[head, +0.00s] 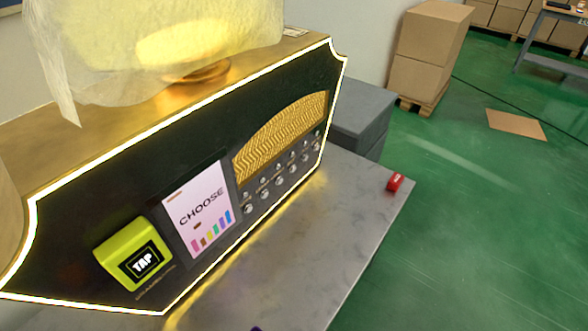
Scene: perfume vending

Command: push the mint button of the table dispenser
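The table dispenser (130,190) stands on a grey table, with a black front panel edged by a glowing white line. A slanting row of several small silver buttons (279,182) runs along the panel's right part, below a gold wavy grille (280,137). Small marks sit above the buttons, too small to read, so I cannot tell which is the mint button. Left of the buttons, a screen (197,210) reads "CHOOSE" above coloured bars. A yellow-green reader (133,255) marked "TAP" is at the lower left. My gripper is not in view.
The grey tabletop (290,260) is mostly bare in front of the dispenser. A small red object (395,183) lies near its right corner. A grey cabinet (362,115) and stacked cardboard boxes (425,55) stand behind. Green floor (480,220) is open at right.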

